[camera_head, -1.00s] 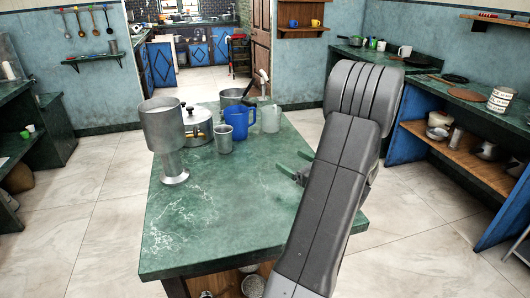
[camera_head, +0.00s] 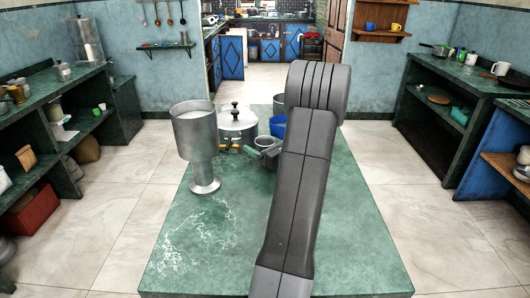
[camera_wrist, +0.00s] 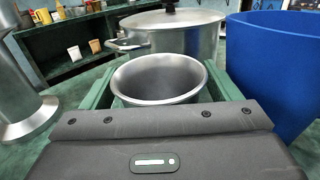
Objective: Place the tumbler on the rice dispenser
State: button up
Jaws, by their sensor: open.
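The tumbler, a small grey metal cup (camera_head: 263,143), stands upright on the green table (camera_head: 340,245); in the wrist view its round open mouth (camera_wrist: 158,82) faces me. My gripper (camera_head: 262,153) is open, with its green fingers on either side of the tumbler (camera_wrist: 160,72). I cannot tell whether they touch it. A tall metal vessel with a wide cup on a stem and round foot (camera_head: 195,140) stands left of my gripper. A tall metal container on the left counter (camera_head: 88,40) may also be the rice dispenser; I cannot tell which is meant.
A lidded metal pot (camera_head: 237,122) stands behind the tumbler. The table's front half is clear. Shelved counters line both sides.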

jog(key=c, duration=1.2)
